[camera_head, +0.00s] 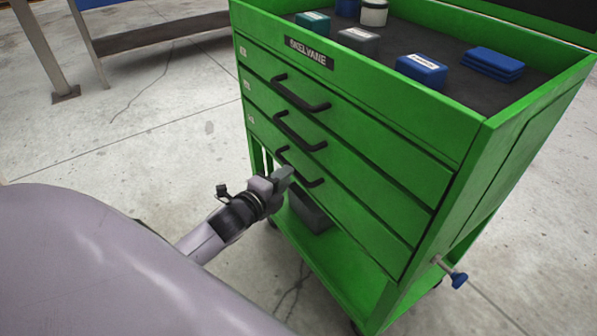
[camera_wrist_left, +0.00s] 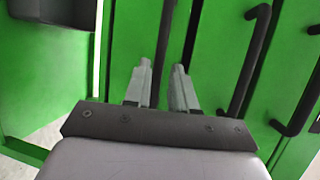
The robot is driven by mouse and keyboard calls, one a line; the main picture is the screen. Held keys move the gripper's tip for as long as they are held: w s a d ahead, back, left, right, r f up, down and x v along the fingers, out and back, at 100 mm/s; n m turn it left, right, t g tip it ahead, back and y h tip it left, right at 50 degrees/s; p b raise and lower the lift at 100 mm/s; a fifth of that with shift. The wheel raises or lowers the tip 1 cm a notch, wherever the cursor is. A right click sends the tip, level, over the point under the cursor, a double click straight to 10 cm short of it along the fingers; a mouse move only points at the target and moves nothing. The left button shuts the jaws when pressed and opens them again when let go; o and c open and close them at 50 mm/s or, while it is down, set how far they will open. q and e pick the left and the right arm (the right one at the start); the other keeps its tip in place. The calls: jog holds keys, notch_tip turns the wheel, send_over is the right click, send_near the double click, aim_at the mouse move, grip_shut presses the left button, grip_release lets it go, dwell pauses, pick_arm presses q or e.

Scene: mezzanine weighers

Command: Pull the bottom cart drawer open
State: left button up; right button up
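The green cart (camera_head: 430,160) has three stacked drawers, and all of them look closed. The bottom drawer (camera_head: 345,210) has a black bar handle (camera_head: 312,182). In the left wrist view this handle (camera_wrist_left: 163,60) runs between the two grey fingers. My left gripper (camera_head: 284,178) is at the bottom handle's left part and hides some of it. In the left wrist view the left gripper (camera_wrist_left: 161,85) is open, with a finger on each side of the bar and small gaps showing. Whether the bar lies fully between the fingertips in depth is unclear. My right gripper is not in view.
The middle handle (camera_head: 298,132) and top handle (camera_head: 300,95) sit close above. Below the drawers is an open shelf (camera_head: 335,270) with a dark box (camera_head: 310,212). Small boxes stand on the cart top.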

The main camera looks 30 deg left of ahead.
pick_arm(q)
jog(key=shift+w+f+b, duration=0.25)
jog(key=shift+w, duration=0.95)
jog(key=shift+w+f+b, duration=0.25)
jog(key=shift+w, duration=0.9)
grip_shut()
